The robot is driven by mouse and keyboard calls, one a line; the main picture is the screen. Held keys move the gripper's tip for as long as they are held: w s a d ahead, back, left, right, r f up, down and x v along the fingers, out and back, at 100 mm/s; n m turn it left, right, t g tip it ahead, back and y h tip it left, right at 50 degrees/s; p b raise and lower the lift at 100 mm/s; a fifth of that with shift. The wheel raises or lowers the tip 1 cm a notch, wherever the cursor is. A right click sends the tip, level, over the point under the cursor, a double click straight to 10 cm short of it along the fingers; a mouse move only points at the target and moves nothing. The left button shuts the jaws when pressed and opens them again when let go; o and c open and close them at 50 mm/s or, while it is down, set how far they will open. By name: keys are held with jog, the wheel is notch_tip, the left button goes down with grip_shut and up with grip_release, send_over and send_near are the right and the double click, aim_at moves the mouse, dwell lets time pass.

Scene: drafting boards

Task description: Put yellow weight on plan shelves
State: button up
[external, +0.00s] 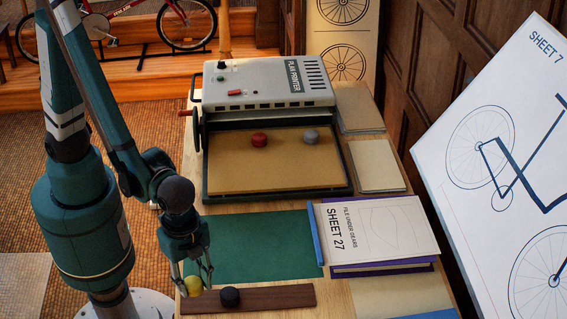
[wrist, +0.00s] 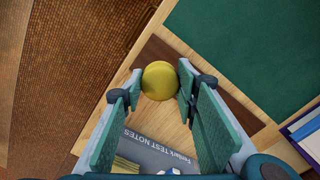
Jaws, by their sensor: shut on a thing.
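The yellow weight (external: 193,285) is a small round piece at the left end of a dark brown wooden strip (external: 275,296). In the wrist view the yellow weight (wrist: 159,80) sits between my fingertips. My gripper (external: 198,274) points down over it and is shut on it; the wrist view also shows my gripper (wrist: 157,88) with a finger at each side of the weight. I cannot tell whether the weight touches the strip. I cannot make out anything that is clearly the plan shelves.
A black weight (external: 230,297) sits on the strip just right of my gripper. Behind are a green mat (external: 260,245), a SHEET 27 folder (external: 380,228) and a plan printer (external: 265,82) with a red weight (external: 259,139) and a grey weight (external: 311,136) on its bed.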

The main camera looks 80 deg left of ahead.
aim_at(200, 296)
jog(key=shift+f+b, duration=1.25)
jog(key=shift+f, duration=1.05)
jog(key=shift+f, duration=0.3)
jog(key=o, duration=1.4)
jog(key=shift+c, duration=0.2)
jog(key=shift+r+b, duration=0.2)
jog(key=shift+b, duration=0.1)
jog(key=shift+r, duration=5.8)
